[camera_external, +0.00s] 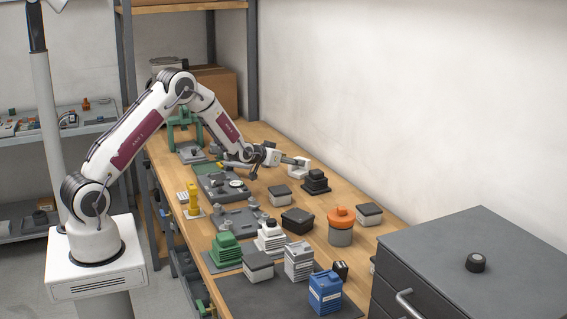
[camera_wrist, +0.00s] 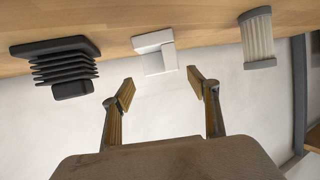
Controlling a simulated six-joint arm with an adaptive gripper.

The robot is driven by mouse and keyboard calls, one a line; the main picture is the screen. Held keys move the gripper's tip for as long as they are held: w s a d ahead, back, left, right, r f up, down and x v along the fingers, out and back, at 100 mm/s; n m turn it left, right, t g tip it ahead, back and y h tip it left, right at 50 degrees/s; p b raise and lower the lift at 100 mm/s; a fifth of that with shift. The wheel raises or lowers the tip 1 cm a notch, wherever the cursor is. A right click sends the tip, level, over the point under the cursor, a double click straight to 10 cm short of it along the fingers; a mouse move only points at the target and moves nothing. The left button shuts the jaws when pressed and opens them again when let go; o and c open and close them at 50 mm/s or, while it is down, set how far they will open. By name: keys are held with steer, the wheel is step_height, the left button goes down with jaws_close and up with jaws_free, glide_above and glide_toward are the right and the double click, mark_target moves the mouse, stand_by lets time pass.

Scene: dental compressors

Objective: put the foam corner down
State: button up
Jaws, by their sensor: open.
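The foam corner is probably the white L-shaped block (camera_wrist: 155,53) in the wrist view, resting on the wooden worktop near its wall edge. In the external view a white block (camera_external: 299,171) shows just under the end of my arm, partly hidden by it. My gripper (camera_wrist: 162,90) is open, its two fingers spread wide with nothing between them. In the wrist view the block lies beyond the fingertips and apart from them. In the external view my gripper (camera_external: 298,161) is low over the far side of the bench, close to the white block.
A black bellows-like part (camera_wrist: 58,65) lies left of the block in the wrist view, and a ribbed pale cylinder (camera_wrist: 257,38) lies right of it. The wall (camera_external: 400,100) is close behind. An orange-lidded jar (camera_external: 341,225) and several other parts crowd the bench nearer the drawer cabinet (camera_external: 470,240).

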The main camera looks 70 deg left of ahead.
steer(key=shift+v, duration=0.8)
stand_by(0.4)
steer(key=shift+d+r, duration=0.35)
steer(key=shift+r, duration=0.1)
steer(key=s+d+r+m+g+h, duration=0.2)
steer(key=s+d+r+g+h, duration=0.1)
steer(key=s+d+r, duration=1.45)
steer(key=s+d+g, duration=0.1)
steer(key=s+d, duration=0.2)
steer(key=s, duration=0.7)
steer(key=s+d+f+m+g+h, duration=0.1)
steer(key=s+d, duration=0.1)
steer(key=s, duration=0.9)
steer(key=s+d+f+m+g+h, duration=0.1)
steer(key=s+d+g, duration=0.1)
steer(key=s, duration=0.8)
steer(key=shift+s+d, duration=0.4)
steer(key=shift+d, duration=0.5)
